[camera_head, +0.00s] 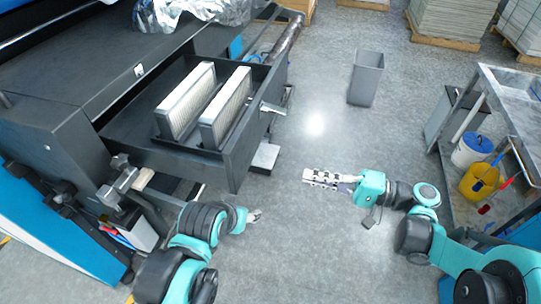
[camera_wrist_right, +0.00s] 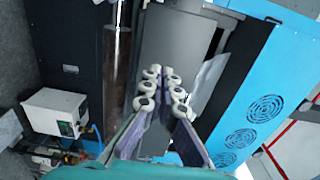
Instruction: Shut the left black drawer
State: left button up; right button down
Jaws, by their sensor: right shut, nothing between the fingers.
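The black drawer (camera_head: 232,160) stands pulled out from the dark machine in the head view. Its front panel faces right and has a pale handle (camera_head: 272,107). Two white pleated panels (camera_head: 205,100) stand upright inside it. My right gripper (camera_head: 308,177) is shut and empty, right of the drawer front and apart from it. Its fingers (camera_wrist_right: 163,85) also show in the right wrist view. My left gripper (camera_head: 255,215) is below the drawer's near corner in the picture, small and partly hidden by its own wrist; I cannot tell its opening.
A grey bin (camera_head: 366,78) stands on open floor behind my right gripper. A metal table (camera_head: 515,90) stands at the right, with a blue-lidded bucket (camera_head: 472,149) and a yellow bucket (camera_head: 480,181). Loaded pallets (camera_head: 450,20) stand at the back. Floor between drawer and right gripper is clear.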

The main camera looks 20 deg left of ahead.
aim_at(246, 162)
pick_arm(q)
jog(key=shift+s+r+p, duration=0.1)
jog(key=shift+r+p, duration=0.25)
pick_arm(e)
jog(key=a, duration=1.4)
jog(key=shift+w, duration=0.1)
jog(key=shift+a, duration=0.1)
